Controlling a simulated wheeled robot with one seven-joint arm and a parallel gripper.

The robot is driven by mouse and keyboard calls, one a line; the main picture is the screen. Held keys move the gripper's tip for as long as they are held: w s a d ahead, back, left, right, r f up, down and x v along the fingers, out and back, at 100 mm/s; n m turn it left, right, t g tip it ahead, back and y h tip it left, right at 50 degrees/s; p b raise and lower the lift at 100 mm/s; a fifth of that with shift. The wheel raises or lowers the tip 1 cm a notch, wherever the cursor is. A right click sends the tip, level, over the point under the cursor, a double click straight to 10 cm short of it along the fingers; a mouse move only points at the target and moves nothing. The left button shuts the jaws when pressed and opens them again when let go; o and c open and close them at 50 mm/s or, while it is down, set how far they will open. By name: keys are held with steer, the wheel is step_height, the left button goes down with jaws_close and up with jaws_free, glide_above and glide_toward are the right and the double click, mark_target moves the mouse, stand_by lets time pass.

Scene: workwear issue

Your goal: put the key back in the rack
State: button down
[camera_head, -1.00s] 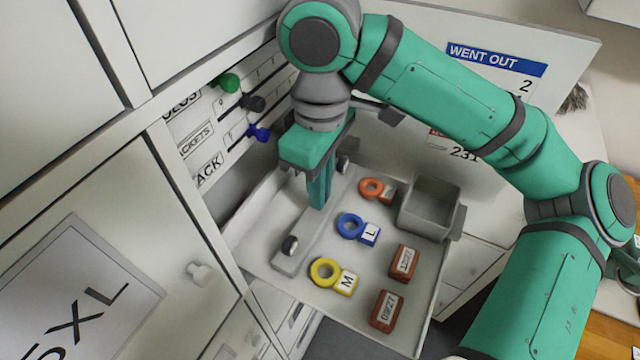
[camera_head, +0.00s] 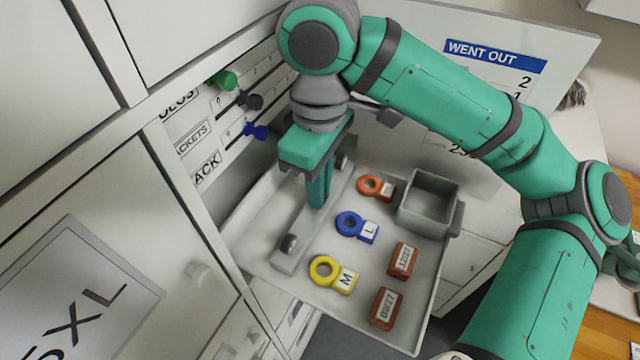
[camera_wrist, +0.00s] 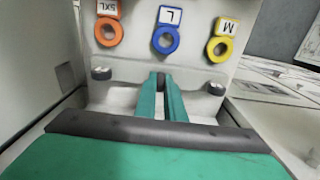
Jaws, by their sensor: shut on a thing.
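My gripper (camera_head: 318,200) points down over a grey strip (camera_head: 284,264) in a pale tray. In the wrist view its fingers (camera_wrist: 162,95) are close together, shut on a small dark piece (camera_wrist: 160,80). The piece is mostly hidden between the fingertips; I cannot tell whether it is the key or whether it touches the strip. One dark-ended knob stands near each end of the strip, the nearer (camera_head: 290,243) and the farther (camera_head: 342,163). No other thing shows clearly as a key, and I cannot tell which part is the rack.
The tray (camera_head: 262,212) holds orange (camera_head: 370,185), blue (camera_head: 349,224) and yellow (camera_head: 325,271) ring tags, two brown date blocks and an open grey box (camera_head: 431,213). A labelled panel with green, black and blue knobs (camera_head: 255,131) stands behind left. Cabinet doors fill the left.

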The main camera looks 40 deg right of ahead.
steer(key=shift+a+f, duration=0.15)
steer(key=shift+s+f, duration=0.15)
steer(key=shift+f, duration=0.05)
stand_by(0.6)
steer(key=c, duration=1.8)
jaws_free()
steer(key=shift+o, duration=0.2)
steer(key=shift+r, duration=0.15)
step_height(320, 180, up, 11)
steer(key=shift+f, duration=0.2)
